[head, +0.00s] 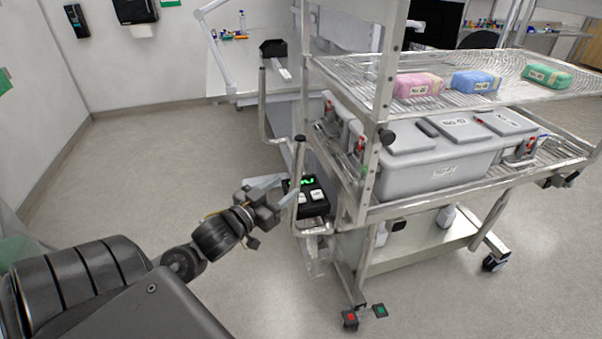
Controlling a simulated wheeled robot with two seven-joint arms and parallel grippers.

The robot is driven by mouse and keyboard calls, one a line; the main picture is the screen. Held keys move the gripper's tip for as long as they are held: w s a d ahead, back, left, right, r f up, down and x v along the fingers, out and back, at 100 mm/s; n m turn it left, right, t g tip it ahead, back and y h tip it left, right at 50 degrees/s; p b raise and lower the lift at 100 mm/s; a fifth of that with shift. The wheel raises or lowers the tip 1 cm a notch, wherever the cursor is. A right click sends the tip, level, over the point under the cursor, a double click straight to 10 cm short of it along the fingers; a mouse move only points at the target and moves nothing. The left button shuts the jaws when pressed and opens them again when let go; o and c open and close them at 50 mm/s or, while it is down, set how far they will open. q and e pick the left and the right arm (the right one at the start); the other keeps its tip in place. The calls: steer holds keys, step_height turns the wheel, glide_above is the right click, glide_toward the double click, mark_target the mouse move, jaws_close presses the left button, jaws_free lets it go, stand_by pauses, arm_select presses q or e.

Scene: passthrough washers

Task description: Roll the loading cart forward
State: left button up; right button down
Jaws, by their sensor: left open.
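The loading cart (370,172) is a metal frame on castors, filling the right half of the head view. Its near end has a bent push handle (264,105) with upright bars and a small black control box (307,203) with a green display. My left gripper (281,188) is open beside this end, its fingers pointing at the lower handle bar (298,160) near the control box. I cannot tell whether it touches the bar. A red pedal (350,318) and a green pedal (380,311) sit low on the cart. My right gripper is out of view.
The cart's wire top shelf carries pink (418,85), blue (475,82) and green (547,76) packs. A grey lidded case (440,165) rests on the shelf below. A bench (235,75) stands behind. The floor left of the cart is clear up to the wall.

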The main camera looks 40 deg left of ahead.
mark_target(301, 175)
arm_select(q)
steer(key=w+p, duration=0.1)
steer(key=w, duration=0.6)
steer(key=shift+w+d, duration=0.1)
steer(key=shift+w, duration=0.2)
steer(key=shift+c, duration=0.2)
jaws_close()
stand_by(0.9)
